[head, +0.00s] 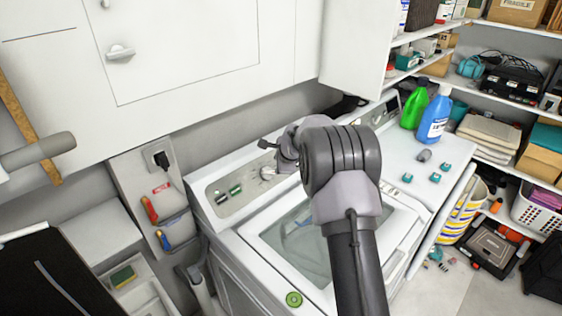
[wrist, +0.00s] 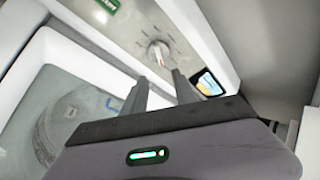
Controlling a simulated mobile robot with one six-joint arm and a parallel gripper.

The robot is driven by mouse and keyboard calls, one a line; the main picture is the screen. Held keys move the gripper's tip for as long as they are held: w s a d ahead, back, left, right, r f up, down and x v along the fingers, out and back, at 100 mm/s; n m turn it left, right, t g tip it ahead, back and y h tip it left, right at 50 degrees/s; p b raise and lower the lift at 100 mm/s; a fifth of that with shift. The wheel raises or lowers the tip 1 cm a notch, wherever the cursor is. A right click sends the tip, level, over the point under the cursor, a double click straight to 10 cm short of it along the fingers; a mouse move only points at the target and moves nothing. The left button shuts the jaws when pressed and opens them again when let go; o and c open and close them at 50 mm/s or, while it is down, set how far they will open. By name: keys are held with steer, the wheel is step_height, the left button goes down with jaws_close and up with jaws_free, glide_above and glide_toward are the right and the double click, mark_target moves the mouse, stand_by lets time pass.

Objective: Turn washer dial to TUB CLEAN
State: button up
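The washer (head: 310,235) is a white top-loader with a glass lid and a slanted control panel at its back. Its dial (wrist: 156,53) is a small round knob with a red-orange mark, ringed by printed marks too small to read. The dial also shows in the head view (head: 267,173), partly crowded by my gripper. My gripper (wrist: 161,76) is at the panel. Its two dark fingers are apart with nothing between them, and the dial lies just beyond their tips. In the head view my wrist hides the right part of the panel.
Green displays (head: 228,192) sit left of the dial, and a coloured sticker (wrist: 208,83) is near the fingers. A white cabinet (head: 180,50) overhangs the panel. Green (head: 414,106) and blue (head: 435,117) bottles stand on the neighbouring machine, to the right.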

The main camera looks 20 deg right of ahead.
steer(key=shift+v, duration=2)
